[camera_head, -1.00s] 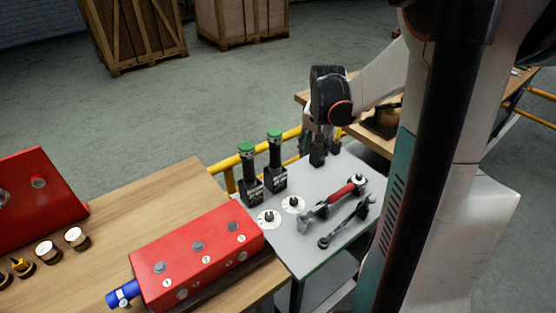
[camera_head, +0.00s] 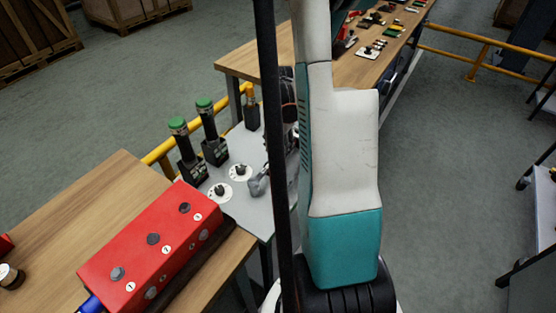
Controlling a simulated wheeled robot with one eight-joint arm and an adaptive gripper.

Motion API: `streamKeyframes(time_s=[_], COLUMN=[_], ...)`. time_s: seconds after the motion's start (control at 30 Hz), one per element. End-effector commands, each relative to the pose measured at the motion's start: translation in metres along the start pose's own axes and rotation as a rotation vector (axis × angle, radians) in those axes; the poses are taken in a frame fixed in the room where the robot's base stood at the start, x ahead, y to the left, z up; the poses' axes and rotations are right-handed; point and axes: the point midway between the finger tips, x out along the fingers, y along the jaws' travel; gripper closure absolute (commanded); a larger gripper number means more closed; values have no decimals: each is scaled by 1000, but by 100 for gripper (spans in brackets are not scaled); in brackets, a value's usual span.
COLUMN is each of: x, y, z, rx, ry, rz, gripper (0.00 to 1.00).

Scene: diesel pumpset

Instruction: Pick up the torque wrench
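The grey end of a wrench (camera_head: 258,185) shows on the grey tabletop (camera_head: 238,203), just right of the white discs. It appears to belong to the red-handled wrench seen earlier. The rest of that wrench and the second wrench beside it are hidden behind my own column and arm. A dark wrist part of my arm shows in a narrow strip beside the black pole, above the far side of the grey table. My gripper's fingers are hidden, so I cannot see whether they touch anything.
Two green-capped tools (camera_head: 209,130) stand in black holders on the grey table, near two white discs with dark knobs (camera_head: 240,172). A red box (camera_head: 150,250) lies on the wooden bench (camera_head: 95,215). A yellow rail (camera_head: 160,150) runs behind. Open floor lies at right.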

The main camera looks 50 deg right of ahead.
Motion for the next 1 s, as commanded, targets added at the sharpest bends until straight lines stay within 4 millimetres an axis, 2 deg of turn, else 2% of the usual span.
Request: streamKeyframes(time_s=[0.17,0.5,0.73,0.77,0.93,1.0], x=[10,53,54,54,54,54], y=[-1,-3,-3,-3,-3,-3], z=[0,0,0,0,0,0], rx=[-1,-1,-1,-1,-1,-1], ry=[0,0,0,0,0,0], rz=[0,0,0,0,0,0], gripper=[54,54,54,59,97,100])
